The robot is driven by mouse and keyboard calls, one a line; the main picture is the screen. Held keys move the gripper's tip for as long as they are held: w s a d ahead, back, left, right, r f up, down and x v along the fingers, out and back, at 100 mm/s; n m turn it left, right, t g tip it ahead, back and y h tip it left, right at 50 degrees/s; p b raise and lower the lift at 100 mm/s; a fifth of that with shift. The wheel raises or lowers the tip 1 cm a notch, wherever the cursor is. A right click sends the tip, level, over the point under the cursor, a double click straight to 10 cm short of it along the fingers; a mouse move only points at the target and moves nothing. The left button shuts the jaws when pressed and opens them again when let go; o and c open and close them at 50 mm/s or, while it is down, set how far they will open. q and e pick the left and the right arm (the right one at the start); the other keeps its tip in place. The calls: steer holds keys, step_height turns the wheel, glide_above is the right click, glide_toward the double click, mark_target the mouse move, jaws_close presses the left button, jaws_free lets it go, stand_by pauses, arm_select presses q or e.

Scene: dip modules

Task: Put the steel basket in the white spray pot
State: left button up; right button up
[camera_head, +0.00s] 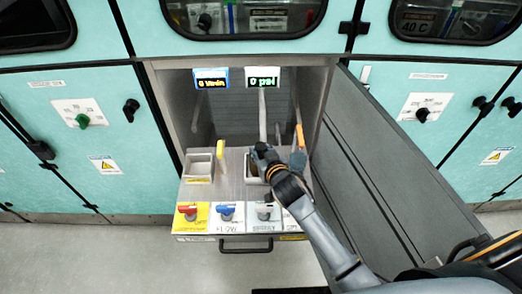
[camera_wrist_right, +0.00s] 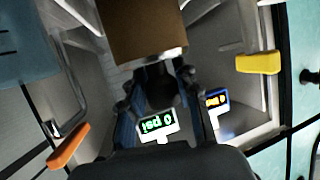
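Two pots with pale rims sit in the pulled-out drawer in the head view: the left pot (camera_head: 198,168) is unobstructed, and the middle pot (camera_head: 250,170) is partly hidden by my right gripper. I cannot tell for sure which is the white spray pot. My right gripper (camera_head: 279,160) is at the right edge of the middle pot. In the right wrist view a brown box-like shape (camera_wrist_right: 147,30) with a pale edge lies just past my right gripper (camera_wrist_right: 158,82). Its fingers stand apart, but the dark space between them is unclear. I cannot make out the steel basket. My left gripper is out of view.
A yellow handle (camera_head: 220,150) and an orange handle (camera_head: 299,136) stand on the drawer. Red, blue and grey valves line its front. Two lit displays (camera_head: 262,77) are behind. An open grey door (camera_head: 375,165) bounds the right side.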

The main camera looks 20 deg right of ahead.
steer(key=o, duration=0.3)
steer(key=shift+r, duration=0.15)
steer(key=v, duration=1.2)
